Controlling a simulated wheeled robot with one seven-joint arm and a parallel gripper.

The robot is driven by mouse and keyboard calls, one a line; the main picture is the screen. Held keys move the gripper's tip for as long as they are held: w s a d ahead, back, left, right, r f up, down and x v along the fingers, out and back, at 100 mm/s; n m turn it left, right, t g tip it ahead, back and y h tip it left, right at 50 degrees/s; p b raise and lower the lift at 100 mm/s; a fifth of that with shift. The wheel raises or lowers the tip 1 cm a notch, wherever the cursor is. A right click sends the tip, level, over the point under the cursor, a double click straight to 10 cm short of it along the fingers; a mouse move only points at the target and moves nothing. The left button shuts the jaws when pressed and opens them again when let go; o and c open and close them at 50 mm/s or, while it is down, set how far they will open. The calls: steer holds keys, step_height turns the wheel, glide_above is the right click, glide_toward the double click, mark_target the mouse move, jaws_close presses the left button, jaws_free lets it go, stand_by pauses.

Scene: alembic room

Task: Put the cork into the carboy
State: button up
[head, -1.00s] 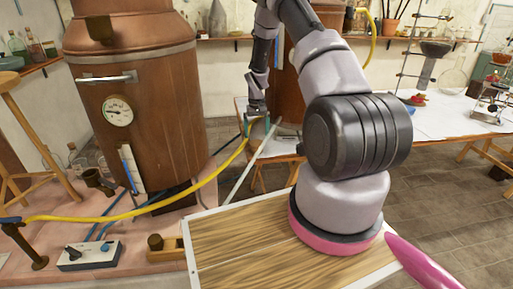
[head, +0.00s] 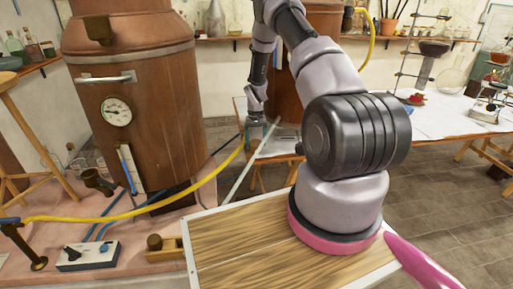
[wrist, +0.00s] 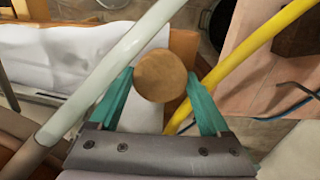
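The cork (wrist: 160,75) shows in the wrist view as a round brown disc seen end-on. It sits between the teal fingertips of my gripper (wrist: 160,80), with a fingertip against each side. In the head view my gripper (head: 250,136) hangs low over the small table in the middle distance, and the cork is too small to make out there. I cannot clearly pick out the carboy in either view.
A pale tube (wrist: 105,75) and a yellow hose (wrist: 250,65) cross either side of the cork. The copper still (head: 140,120) stands left of my arm. A small table (head: 285,150) is below the gripper. A white-topped table (head: 440,118) stands at right.

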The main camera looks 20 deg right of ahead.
mark_target(256, 142)
steer(key=shift+r, duration=0.2)
steer(key=shift+r, duration=1.9)
